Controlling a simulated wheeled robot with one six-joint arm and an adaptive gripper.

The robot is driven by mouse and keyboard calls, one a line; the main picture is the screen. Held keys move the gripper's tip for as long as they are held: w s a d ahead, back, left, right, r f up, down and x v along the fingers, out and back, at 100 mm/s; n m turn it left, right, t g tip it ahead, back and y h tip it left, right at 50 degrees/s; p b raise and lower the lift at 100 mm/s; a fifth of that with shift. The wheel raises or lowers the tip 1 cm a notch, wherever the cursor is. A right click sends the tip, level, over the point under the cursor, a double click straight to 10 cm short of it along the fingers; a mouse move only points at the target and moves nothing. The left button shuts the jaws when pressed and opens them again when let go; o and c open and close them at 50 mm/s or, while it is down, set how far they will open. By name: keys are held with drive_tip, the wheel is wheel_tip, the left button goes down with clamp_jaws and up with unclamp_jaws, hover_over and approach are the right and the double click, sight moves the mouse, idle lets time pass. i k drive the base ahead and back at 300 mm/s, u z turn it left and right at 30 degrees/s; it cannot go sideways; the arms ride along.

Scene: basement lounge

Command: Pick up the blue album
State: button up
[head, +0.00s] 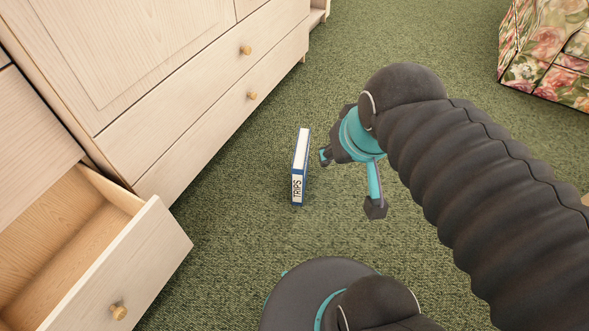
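The blue album (299,165) stands upright on the green carpet, with white page edges on top and a "TRIPS" label on its spine facing me. My gripper (348,184) is just right of the album in the head view. Its two teal and dark fingers are spread apart, with nothing seen between them. One fingertip shows close to the album's right side; I cannot tell whether it touches. The arm comes in from the right and hides part of the gripper.
A pale wooden dresser (180,80) stands at the left, with an open empty drawer (120,265) jutting out at lower left. A floral armchair (545,50) is at the upper right. Carpet (400,30) is clear beyond the album.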

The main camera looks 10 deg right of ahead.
sight(299, 168)
drive_tip(key=u, duration=3.95)
drive_tip(key=k, duration=1.8)
drive_tip(key=z, duration=1.2)
